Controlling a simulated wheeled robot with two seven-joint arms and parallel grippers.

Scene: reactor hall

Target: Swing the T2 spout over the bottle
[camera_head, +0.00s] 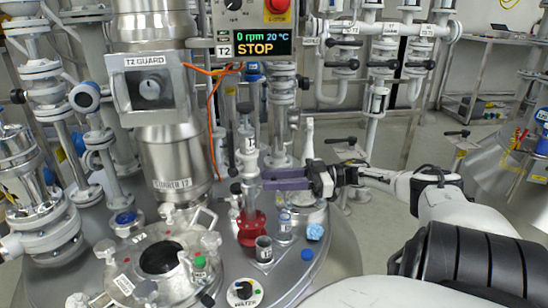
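A grey upright pipe with a small label (250,150), which looks like the T2 spout, rises above a red round base (251,230) on the vessel top. My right gripper (266,180) comes in from the right, its purple fingers level and their tips at the right side of this pipe. Whether they touch or grip it I cannot tell. A small dark-grey open container (264,250), possibly the bottle, stands just in front of the red base. A small labelled vial (285,222) stands to its right. My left gripper is not in view.
The T2 guard box (150,88) and the T2 display reading STOP (264,43) stand behind. An orange cable (212,120) hangs left of the pipe.

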